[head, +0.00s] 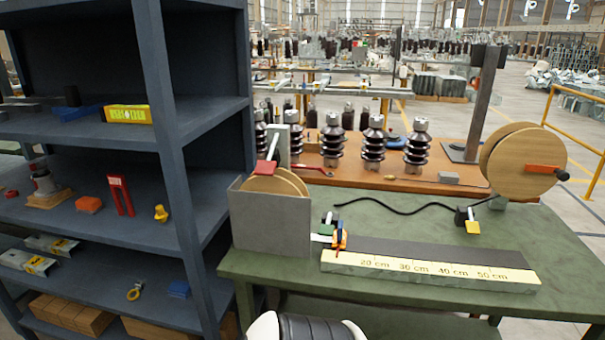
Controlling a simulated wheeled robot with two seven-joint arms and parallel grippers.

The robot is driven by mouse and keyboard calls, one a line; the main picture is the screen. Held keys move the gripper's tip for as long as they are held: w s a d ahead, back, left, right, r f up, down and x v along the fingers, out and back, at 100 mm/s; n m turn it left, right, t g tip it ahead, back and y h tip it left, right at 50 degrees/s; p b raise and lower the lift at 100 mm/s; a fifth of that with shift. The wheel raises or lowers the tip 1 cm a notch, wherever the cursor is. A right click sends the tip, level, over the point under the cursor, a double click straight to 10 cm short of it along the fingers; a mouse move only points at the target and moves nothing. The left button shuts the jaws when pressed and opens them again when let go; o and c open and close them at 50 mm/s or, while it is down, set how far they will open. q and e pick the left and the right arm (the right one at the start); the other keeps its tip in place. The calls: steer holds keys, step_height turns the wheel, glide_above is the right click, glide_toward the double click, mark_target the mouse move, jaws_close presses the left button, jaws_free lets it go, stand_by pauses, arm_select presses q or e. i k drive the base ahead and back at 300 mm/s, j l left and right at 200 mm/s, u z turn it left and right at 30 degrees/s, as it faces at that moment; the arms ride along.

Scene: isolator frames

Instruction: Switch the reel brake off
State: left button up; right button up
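A large wooden reel (508,160) stands at the right end of the green bench, with an orange bar (541,169) lying roughly level across its face. A smaller wooden reel (275,185) sits partly hidden in a grey box (270,222) at the bench's left end. A red lever (265,168) rises tilted above that box. No label shows which part is the reel brake, and its on or off setting cannot be read. Neither of my grippers is in view.
A yellow length scale (430,271) lies along the green bench (400,306). Small clamps (334,236) stand at its left end, and a yellow-tabbed lever (470,220) stands behind it. A black cable (395,206) crosses the bench. A dark shelf (170,140) stands close at left.

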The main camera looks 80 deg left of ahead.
mark_target(267, 168)
steer(key=u, duration=2.95)
